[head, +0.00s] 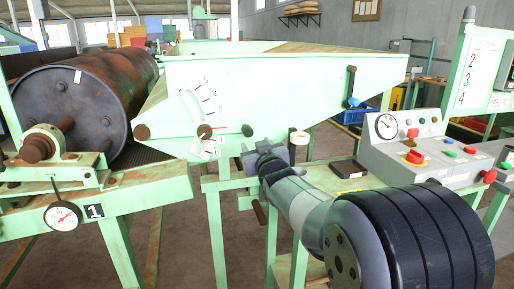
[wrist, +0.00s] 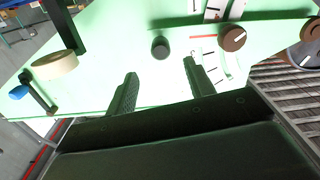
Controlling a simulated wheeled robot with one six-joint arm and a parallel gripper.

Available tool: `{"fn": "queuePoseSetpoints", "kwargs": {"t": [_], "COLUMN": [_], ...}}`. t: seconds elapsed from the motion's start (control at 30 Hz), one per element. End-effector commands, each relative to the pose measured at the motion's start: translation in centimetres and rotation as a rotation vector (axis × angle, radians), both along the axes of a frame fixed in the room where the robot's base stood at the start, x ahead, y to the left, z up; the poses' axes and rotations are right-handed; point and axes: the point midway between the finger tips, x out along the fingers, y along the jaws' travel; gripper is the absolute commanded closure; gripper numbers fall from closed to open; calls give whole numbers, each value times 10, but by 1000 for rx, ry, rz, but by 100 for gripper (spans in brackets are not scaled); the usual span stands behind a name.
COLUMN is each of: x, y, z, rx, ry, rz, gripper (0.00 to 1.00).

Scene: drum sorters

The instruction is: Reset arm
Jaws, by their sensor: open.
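My gripper (head: 262,148) is in front of the pale green side panel (head: 290,90) of the drum sorter, near the middle of the head view. In the wrist view my gripper (wrist: 161,68) shows two dark fingers spread apart with nothing between them. The green panel lies beyond the fingertips. A dark round knob (wrist: 160,47) is just past the gap, and a brown knob (wrist: 232,38) is to its right. I cannot tell whether a finger touches the panel. My arm comes in from the lower right of the head view.
A rusty dark drum (head: 75,105) stands at left, above a dial gauge (head: 63,215). A grey control box (head: 400,140) with buttons is at right.

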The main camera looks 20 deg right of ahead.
Motion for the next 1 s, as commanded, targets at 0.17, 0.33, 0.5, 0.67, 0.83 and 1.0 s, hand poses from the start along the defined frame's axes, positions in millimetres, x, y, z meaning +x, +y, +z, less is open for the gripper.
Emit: {"fn": "queuePoseSetpoints", "kwargs": {"t": [0.17, 0.33, 0.5, 0.67, 0.83, 1.0], "x": [1, 10, 33, 59, 85, 104], "y": [0, 0, 0, 0, 0, 0], "z": [0, 0, -1, 0, 0, 0], "rx": [0, 1, 2, 1, 1, 1], "ry": [0, 1, 3, 2, 2, 2], "rz": [0, 0, 1, 0, 0, 1], "gripper": [49, 49, 49, 49, 49, 49]}}
